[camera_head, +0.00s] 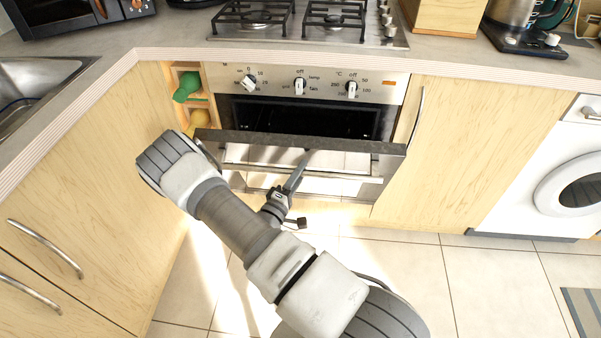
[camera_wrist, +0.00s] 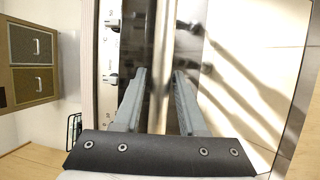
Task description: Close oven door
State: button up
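The oven (camera_head: 310,95) is built into the counter front, with a knob panel on top. Its door (camera_head: 392,150) is partly open, tilted out at the top, and the dark cavity shows above its top edge. The door's handle bar (camera_head: 345,177) runs across its outer face. My gripper (camera_head: 299,168) is in front of the door, near the middle of the handle. In the wrist view my gripper's fingers (camera_wrist: 160,72) are apart, with the metal handle bar (camera_wrist: 158,95) running between them. I cannot tell whether either finger touches it.
A stove top (camera_head: 300,22) is on the counter above the oven. A cabinet (camera_head: 470,140) and a washing machine (camera_head: 560,180) stand to the right. The tiled floor (camera_head: 480,285) at right is mostly clear.

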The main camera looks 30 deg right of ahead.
grip_shut()
dwell(1.1)
